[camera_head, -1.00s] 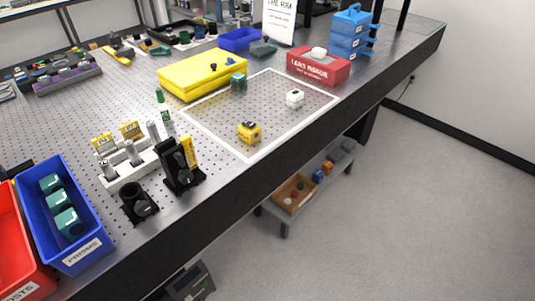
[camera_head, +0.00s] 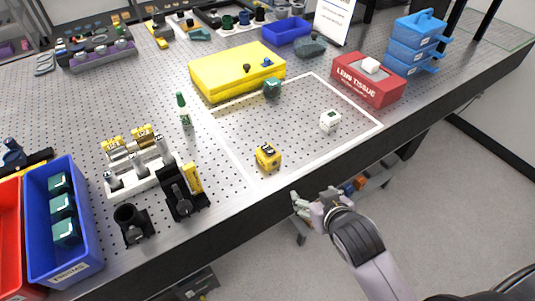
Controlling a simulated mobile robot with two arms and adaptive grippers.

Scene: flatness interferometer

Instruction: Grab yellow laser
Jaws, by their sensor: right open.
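A small yellow cube-shaped device (camera_head: 268,157) with dark markings sits inside the white outlined area on the perforated table, near its front left corner. It looks like the yellow laser. Another yellow part (camera_head: 193,178) stands upright on a black mount to its left. My right gripper (camera_head: 313,203) is open and empty, in front of the table's front edge, to the right of and nearer than the yellow device, and apart from it. My left gripper is not in view.
Behind are a yellow case (camera_head: 235,72) and a red tissue box (camera_head: 366,88). A blue bin (camera_head: 88,235) is at left. The table (camera_head: 225,150) is clear around the yellow device.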

